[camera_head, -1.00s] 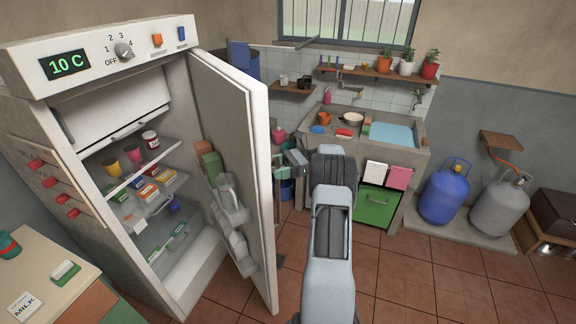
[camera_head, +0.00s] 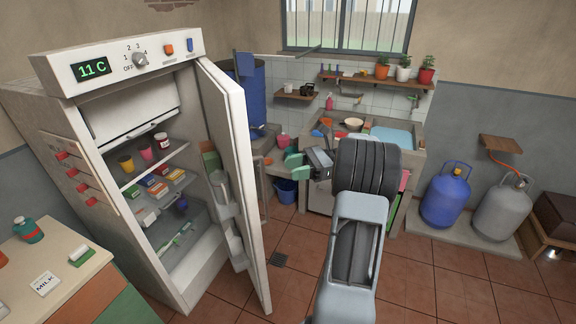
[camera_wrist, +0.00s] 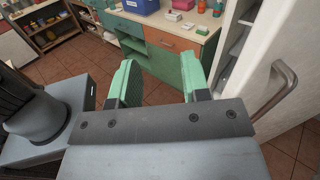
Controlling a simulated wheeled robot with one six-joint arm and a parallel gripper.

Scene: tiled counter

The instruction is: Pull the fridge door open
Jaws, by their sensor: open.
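The white fridge (camera_head: 90,115) stands at the left in the head view, its shelves showing. Its door (camera_head: 238,150) stands wide open, seen nearly edge-on with part of its inner side. The metal door handle (camera_wrist: 277,92) is on the door's outer face at the right of the wrist view. My gripper (camera_head: 293,163) is beyond the door's free edge, on its outer side. In the wrist view, its green fingers (camera_wrist: 160,82) are spread and empty. The handle lies to the right of both fingers, apart from them and not between them.
A counter (camera_head: 50,255) with a milk carton and bottle stands at the fridge's front left. A sink (camera_head: 390,137), a blue bucket (camera_head: 286,191) and gas cylinders (camera_head: 445,195) are at the back and right. Tiled floor (camera_head: 420,280) is free at the right front.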

